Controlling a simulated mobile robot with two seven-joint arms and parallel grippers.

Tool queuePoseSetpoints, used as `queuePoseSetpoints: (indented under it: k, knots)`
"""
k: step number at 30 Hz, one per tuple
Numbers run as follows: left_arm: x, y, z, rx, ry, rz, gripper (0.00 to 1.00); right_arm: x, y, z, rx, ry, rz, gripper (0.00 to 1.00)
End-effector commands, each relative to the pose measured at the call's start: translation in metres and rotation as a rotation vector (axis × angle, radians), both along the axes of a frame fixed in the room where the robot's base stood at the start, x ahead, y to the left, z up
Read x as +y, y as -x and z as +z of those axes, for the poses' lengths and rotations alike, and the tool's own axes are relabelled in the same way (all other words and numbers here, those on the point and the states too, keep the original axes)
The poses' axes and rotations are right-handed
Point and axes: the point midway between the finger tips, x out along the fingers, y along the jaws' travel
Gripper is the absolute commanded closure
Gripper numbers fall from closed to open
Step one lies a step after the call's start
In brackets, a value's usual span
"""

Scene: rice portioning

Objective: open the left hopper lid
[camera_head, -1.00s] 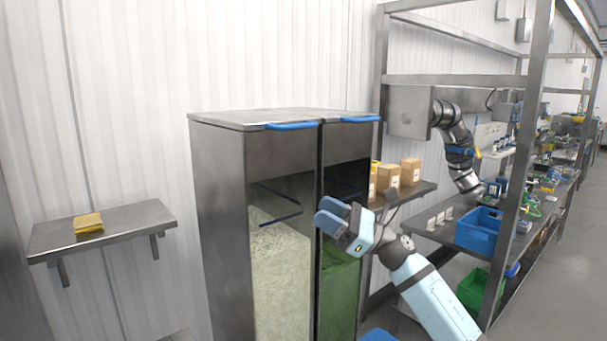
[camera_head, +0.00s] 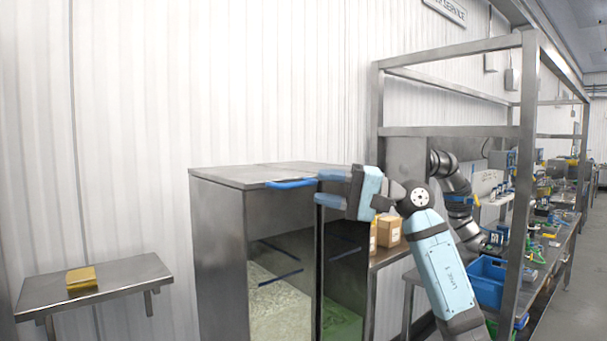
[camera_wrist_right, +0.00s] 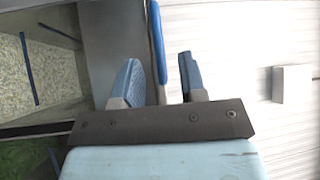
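The steel hopper has two bays, and its left lid (camera_head: 240,175) lies flat and shut on top. The left lid's blue bar handle (camera_head: 290,184) runs along its front edge. My right gripper (camera_head: 322,187) is at lid height, just right of this handle, with its fingers pointing left. In the right wrist view my right gripper (camera_wrist_right: 161,82) is open, and a blue handle (camera_wrist_right: 156,40) lies between its two blue fingers, with gaps on both sides. The right lid's handle is hidden behind my gripper in the head view. My left gripper is out of view.
Pale grain (camera_head: 278,300) fills the left bay and green contents (camera_head: 340,322) the right. A wall shelf (camera_head: 140,272) with a yellow packet (camera_head: 81,278) is at left. Cardboard boxes (camera_head: 388,231) and a steel rack frame (camera_head: 527,150) stand close to my right arm.

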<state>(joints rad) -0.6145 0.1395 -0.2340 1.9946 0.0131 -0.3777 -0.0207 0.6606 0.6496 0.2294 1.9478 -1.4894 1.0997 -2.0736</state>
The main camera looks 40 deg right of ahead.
Motion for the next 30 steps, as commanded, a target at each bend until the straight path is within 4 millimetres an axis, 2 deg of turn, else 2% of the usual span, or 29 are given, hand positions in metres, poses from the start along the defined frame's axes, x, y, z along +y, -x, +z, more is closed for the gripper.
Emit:
queuePoseSetpoints:
  k: [3, 9, 20, 25, 30]
  knots:
    - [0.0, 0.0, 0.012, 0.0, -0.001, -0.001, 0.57, 0.017, -0.013, 0.006, 0.0, -0.003, 0.004, 0.62]
    - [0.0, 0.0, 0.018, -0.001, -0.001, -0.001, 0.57, 0.032, -0.027, 0.007, 0.0, -0.001, 0.001, 0.62]
    - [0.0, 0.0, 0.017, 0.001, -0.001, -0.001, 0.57, 0.035, -0.03, 0.006, 0.0, -0.001, 0.0, 0.62]
    - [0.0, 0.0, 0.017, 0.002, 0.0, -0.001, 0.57, 0.035, -0.03, 0.006, 0.001, -0.002, 0.0, 1.0]
    - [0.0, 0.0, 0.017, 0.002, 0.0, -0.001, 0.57, 0.035, -0.029, 0.006, 0.002, -0.001, 0.001, 1.0]
